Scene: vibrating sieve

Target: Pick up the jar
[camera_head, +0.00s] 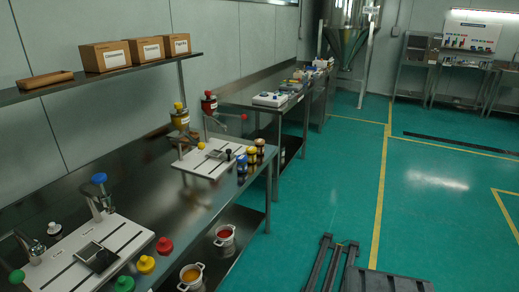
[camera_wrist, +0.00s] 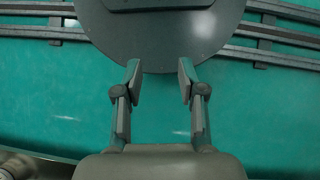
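Several small jar-like containers stand close together at the right end of the near workbench in the head view. One looks dark blue (camera_head: 242,164), one has a yellow top (camera_head: 251,154), and one has a brown top (camera_head: 260,145). They are too small to make out in detail, and I cannot tell which is the task's jar. My gripper (camera_wrist: 158,67) shows only in the wrist view. Its two fingers are apart with nothing between them, above the green floor. No jar shows in the wrist view.
The workbench (camera_head: 180,205) holds a white board with clamps (camera_head: 210,160) beside the containers and another board (camera_head: 115,238) nearer. Coloured knobs lie around the nearer board. Two white pots (camera_head: 225,235) stand on the lower shelf. Boxes (camera_head: 105,55) sit on a wall shelf. Green floor (camera_head: 330,195) is open to the right.

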